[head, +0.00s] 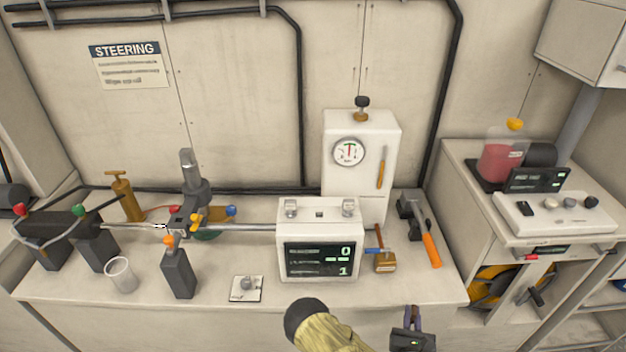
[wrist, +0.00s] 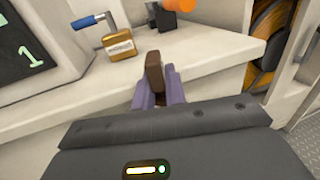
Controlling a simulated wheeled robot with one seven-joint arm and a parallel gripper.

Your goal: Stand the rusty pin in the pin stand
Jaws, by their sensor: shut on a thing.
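My gripper (wrist: 157,88) is shut on a rusty brown pin (wrist: 153,70), whose blunt upper end sticks out between the purple fingers in the wrist view. The rest of the pin is hidden by the fingers and gripper body. In the head view my gripper (head: 413,318) is at the front edge of the bench, at the lower right, and the pin cannot be made out there. I cannot tell for certain which thing is the pin stand. A small white plate with a grey knob-like fitting (head: 246,285) lies at the bench front, well left of my gripper.
A brass block with a blue-handled piece (head: 385,263) stands beside the white display box (head: 320,250). A dark post with an orange top (head: 178,273) and a clear cup (head: 121,275) stand left. The front bench strip between plate and display box is clear.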

